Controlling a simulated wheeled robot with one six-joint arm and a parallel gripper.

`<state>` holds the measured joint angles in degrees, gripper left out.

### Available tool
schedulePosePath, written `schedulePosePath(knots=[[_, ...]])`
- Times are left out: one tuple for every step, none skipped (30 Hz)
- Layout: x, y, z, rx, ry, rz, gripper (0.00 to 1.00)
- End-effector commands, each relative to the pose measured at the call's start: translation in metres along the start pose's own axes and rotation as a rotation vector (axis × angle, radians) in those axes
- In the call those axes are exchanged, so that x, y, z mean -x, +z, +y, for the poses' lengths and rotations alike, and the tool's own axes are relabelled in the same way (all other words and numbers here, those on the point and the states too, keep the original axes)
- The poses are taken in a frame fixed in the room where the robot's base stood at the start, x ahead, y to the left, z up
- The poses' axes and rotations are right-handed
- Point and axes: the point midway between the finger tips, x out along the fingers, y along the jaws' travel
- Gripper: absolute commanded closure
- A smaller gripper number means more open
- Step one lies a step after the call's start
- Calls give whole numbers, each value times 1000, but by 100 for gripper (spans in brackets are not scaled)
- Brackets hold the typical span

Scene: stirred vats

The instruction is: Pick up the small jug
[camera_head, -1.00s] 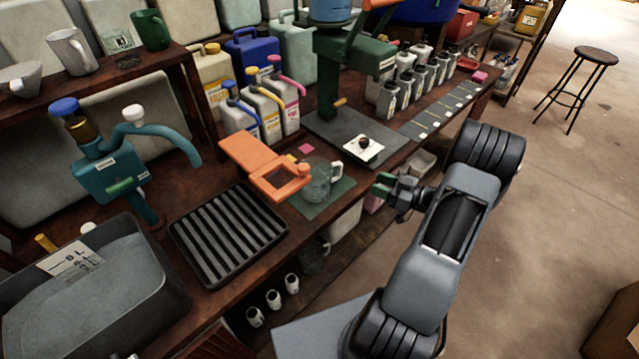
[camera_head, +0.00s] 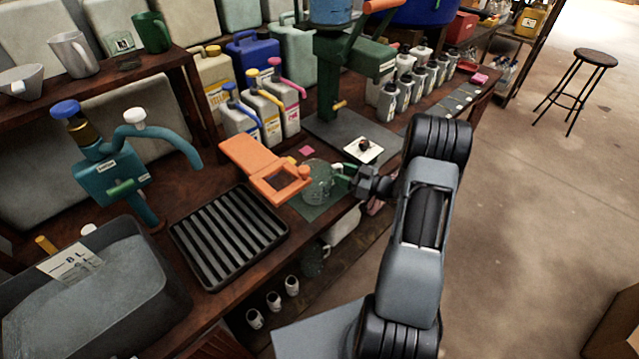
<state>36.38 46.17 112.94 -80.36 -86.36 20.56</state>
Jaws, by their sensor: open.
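The small jug (camera_head: 317,185) is clear glass and stands upright on a dark green mat (camera_head: 330,207) on the wooden bench, its handle side facing right. My gripper (camera_head: 344,173) is open and comes in from the right at the handle. Its fingers cover most of the handle, so I cannot tell whether they are around it or touching it. The jug still rests on the mat.
An orange hinged frame (camera_head: 255,158) lies just left of the jug. A black ribbed tray (camera_head: 230,235) is farther left. A green press (camera_head: 330,80) on a dark plate stands behind. Several bottles (camera_head: 415,75) line the back right. Open floor lies right of the bench.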

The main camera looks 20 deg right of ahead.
Motion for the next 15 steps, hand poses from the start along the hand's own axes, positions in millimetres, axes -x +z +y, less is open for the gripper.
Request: schedulePosePath(knots=[[-2,0,0,0,0,0,56],[-3,0,0,0,0,0,56],[-4,0,0,0,1,0,56],[-4,0,0,0,1,0,56],[-4,0,0,0,1,-1,56],[-4,0,0,0,1,-1,56],[-4,0,0,0,1,-1,56],[-4,0,0,0,1,0,56],[-4,0,0,0,1,0,56],[-4,0,0,0,1,0,59],[-4,0,0,0,1,0,62],[-4,0,0,0,1,0,66],[-4,0,0,0,1,0,69],[-4,0,0,0,1,0,72],[-4,0,0,0,1,0,75]])
